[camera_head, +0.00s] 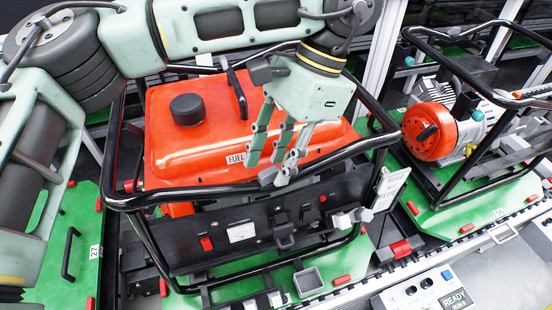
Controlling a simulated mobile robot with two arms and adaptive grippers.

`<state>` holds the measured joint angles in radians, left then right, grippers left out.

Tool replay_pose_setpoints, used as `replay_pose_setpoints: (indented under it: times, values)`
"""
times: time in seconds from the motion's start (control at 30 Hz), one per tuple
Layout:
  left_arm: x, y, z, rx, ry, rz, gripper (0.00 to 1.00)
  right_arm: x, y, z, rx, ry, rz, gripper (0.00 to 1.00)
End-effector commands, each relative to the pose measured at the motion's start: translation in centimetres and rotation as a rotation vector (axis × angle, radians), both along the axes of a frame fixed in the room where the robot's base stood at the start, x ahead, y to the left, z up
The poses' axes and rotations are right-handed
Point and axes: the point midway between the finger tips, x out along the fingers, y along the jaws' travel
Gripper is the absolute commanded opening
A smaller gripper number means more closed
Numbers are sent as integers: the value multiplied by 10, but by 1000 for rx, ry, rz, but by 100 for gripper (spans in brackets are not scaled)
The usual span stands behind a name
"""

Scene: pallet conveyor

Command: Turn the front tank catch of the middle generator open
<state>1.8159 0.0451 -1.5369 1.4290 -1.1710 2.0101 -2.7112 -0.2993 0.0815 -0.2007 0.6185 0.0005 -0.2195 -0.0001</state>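The middle generator has an orange-red tank (195,135) with a dark round cap (187,109) and a FUEL label, inside a black tube frame (150,200). My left gripper (268,168) points down over the front right part of the tank. Its fingers are spread apart, with tips close to the tank's front edge and the top front rail. A small dark part (267,177), possibly the front catch, shows beside the fingertips. The fingers partly hide it, so I cannot tell its position or whether they touch it. My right gripper is not in view.
Below the tank is a black control panel (240,232) with a red switch and sockets. Another framed generator with an orange-red round housing (430,131) stands at right on a green pallet (462,215). A READY sign box (430,292) is at lower right.

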Motion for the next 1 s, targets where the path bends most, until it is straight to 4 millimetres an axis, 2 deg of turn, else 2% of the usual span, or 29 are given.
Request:
replay_pose_setpoints:
  times: [0.3, 0.43, 0.83, 1.0]
  values:
    - [11, -17, 47, 1, -8, 2, 30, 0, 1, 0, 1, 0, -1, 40]
    - [14, -21, 59, 2, -5, 2, 30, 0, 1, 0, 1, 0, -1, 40]
    - [14, -22, 64, -2, -2, 0, 30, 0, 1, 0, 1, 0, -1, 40]
    - [7, -15, 56, -85, -32, -15, 30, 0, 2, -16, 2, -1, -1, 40]
